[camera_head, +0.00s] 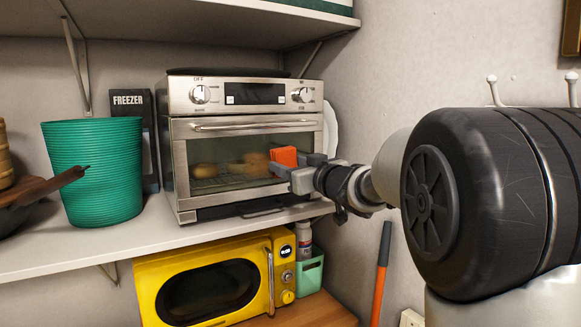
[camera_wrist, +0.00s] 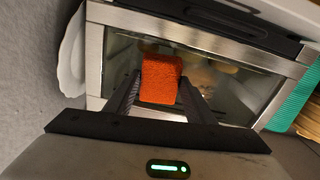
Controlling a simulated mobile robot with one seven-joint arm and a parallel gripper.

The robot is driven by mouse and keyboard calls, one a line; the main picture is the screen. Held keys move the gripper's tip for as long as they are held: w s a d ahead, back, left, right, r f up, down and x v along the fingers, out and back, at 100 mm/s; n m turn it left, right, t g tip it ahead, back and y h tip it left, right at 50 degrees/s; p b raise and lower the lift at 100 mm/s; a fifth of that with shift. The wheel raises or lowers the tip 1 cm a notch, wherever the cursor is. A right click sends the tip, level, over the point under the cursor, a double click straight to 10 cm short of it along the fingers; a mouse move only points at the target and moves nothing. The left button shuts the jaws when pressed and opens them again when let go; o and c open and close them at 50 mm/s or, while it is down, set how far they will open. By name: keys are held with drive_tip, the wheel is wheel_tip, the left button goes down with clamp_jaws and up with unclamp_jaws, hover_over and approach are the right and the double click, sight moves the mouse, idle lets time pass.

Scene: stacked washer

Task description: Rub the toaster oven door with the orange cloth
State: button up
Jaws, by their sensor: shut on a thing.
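The toaster oven (camera_head: 246,140) stands on the shelf, with a silver frame, two knobs and a horizontal handle. Its glass door (camera_head: 222,176) is closed, and round food items show behind the glass. The door also shows in the wrist view (camera_wrist: 236,97). My gripper (camera_head: 291,168) is at the right part of the door, shut on the orange cloth (camera_head: 284,156), a small block-like piece. In the wrist view the cloth (camera_wrist: 160,80) sits between both fingers, in front of the glass. I cannot tell whether it touches the glass.
A green ribbed bin (camera_head: 93,171) and a dark FREEZER box (camera_head: 134,104) stand left of the oven. A pan handle (camera_head: 55,186) reaches toward the bin. A yellow microwave (camera_head: 210,285) is below the shelf. A white plate (camera_head: 329,130) stands at the oven's right side.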

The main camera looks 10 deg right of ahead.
drive_tip(key=shift+s+a+b, duration=0.65)
drive_tip(key=shift+s+a, duration=0.05)
drive_tip(key=shift+a, duration=0.9)
drive_tip(key=shift+s+a+b, duration=0.6)
drive_tip(key=shift+s+a, duration=0.05)
drive_tip(key=shift+a, duration=1)
drive_tip(key=shift+s+a+b, duration=0.65)
drive_tip(key=shift+s+a, duration=0.05)
drive_tip(key=shift+a, duration=0.9)
drive_tip(key=shift+d, duration=0.1)
drive_tip(key=p+v, duration=0.1)
drive_tip(key=v, duration=0.5)
drive_tip(key=v, duration=0.3)
drive_tip(key=shift+p, duration=0.3)
drive_tip(key=shift+w, duration=0.15)
